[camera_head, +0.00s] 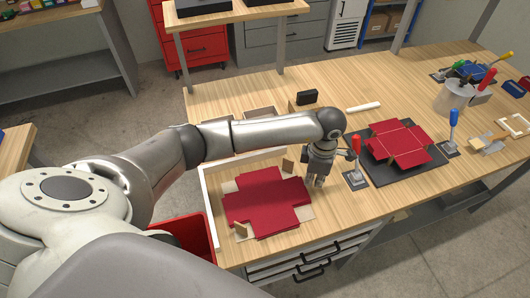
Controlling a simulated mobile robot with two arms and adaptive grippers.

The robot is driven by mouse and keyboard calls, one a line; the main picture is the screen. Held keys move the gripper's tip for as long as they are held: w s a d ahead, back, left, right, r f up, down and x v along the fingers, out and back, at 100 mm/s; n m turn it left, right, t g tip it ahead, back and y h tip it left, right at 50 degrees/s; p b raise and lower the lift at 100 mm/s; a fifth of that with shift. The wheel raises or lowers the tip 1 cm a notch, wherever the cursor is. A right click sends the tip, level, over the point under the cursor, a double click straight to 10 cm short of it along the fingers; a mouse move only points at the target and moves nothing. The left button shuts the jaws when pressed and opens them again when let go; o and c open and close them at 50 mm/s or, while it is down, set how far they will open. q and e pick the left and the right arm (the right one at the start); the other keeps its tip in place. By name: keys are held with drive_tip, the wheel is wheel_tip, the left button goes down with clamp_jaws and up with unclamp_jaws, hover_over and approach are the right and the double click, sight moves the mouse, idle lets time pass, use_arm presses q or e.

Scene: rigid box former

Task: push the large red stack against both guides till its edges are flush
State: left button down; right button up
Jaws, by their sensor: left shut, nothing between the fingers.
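The large red stack (265,203), flat and cross-shaped, lies on the table inside a white L-shaped guide frame. One white guide (211,222) runs along its left side and the other (240,162) along its far side. Bare table shows between parts of the stack and the guides; I cannot tell whether any edge touches. My left gripper (317,181) points down just right of the stack, shut and empty. Its fingertips look apart from the stack. My right gripper is not in view.
To the right, a red-handled clamp (356,172) stands beside a black board (377,167) carrying another red blank (402,143). A blue-handled clamp (453,130) stands beyond. A red bin (187,234) is at the table's left edge.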

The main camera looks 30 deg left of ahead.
sight(281, 194)
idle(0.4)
use_arm(q)
drive_tip(key=shift+s+a, duration=0.1)
drive_tip(key=shift+s+a+p, duration=0.7)
drive_tip(key=shift+s+a, duration=0.5)
drive_tip(key=shift+s, duration=0.3)
drive_tip(key=shift+s+a+p, duration=0.3)
drive_tip(key=shift+s+a, duration=0.6)
drive_tip(key=shift+s, duration=0.3)
drive_tip(key=shift+s+a+p, duration=0.3)
drive_tip(key=shift+s+a, duration=0.6)
drive_tip(key=shift+s, duration=0.25)
drive_tip(key=shift+r, duration=0.1)
wheel_tip(281, 194, up, 9)
drive_tip(key=w+p, duration=0.1)
drive_tip(key=p, duration=0.3)
drive_tip(key=shift+d, duration=0.4)
